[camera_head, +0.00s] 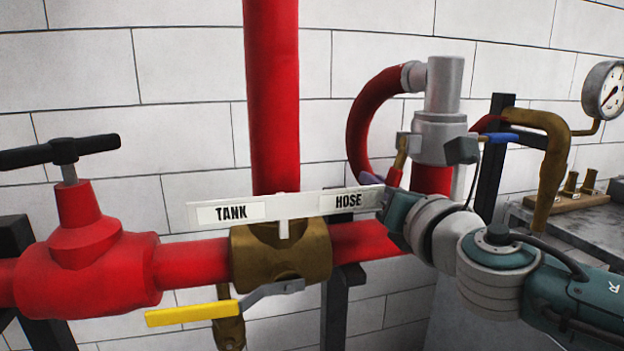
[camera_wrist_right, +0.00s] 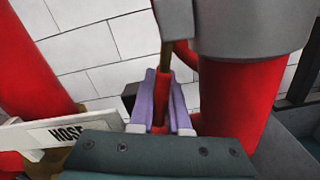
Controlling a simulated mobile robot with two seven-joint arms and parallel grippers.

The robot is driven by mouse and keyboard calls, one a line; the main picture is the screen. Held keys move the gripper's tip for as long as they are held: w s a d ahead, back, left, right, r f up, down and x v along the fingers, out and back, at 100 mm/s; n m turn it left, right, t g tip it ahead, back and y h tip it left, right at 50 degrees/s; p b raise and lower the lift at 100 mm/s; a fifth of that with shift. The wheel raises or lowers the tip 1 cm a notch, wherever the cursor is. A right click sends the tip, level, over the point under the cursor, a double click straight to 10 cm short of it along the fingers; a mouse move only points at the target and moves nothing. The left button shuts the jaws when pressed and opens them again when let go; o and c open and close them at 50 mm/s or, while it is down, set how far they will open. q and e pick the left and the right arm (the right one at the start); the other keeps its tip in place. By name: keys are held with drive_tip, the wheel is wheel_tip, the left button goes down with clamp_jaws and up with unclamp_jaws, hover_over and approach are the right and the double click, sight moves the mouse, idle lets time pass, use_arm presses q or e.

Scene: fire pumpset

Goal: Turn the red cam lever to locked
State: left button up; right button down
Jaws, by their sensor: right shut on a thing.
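The red cam lever (camera_wrist_right: 161,112) stands roughly upright in the right wrist view, between the two purple fingers of my right gripper (camera_wrist_right: 163,88). The gripper is shut on it. In the head view the lever (camera_head: 394,177) hangs below a brass piece at the left side of the grey coupling (camera_head: 440,138). My right gripper (camera_head: 383,182) reaches it from the lower right and partly hides it. The coupling also fills the top of the wrist view (camera_wrist_right: 245,25). My left gripper is in neither view.
A white TANK/HOSE sign (camera_head: 285,206) ends beside my right gripper. A brass valve (camera_head: 280,258) with a yellow handle (camera_head: 193,313) sits below it. A red hose (camera_head: 366,120) curves behind the lever. A blue lever (camera_head: 500,138), brass pipe (camera_head: 552,170) and gauge (camera_head: 605,90) are to the right.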

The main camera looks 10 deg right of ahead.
drive_tip(key=shift+d+f+n, duration=0.1)
drive_tip(key=shift+d+n, duration=0.35)
drive_tip(key=shift+n, duration=0.35)
drive_tip(key=c, duration=1.1)
unclamp_jaws()
drive_tip(key=shift+o, duration=1.1)
drive_tip(key=shift+d, duration=0.1)
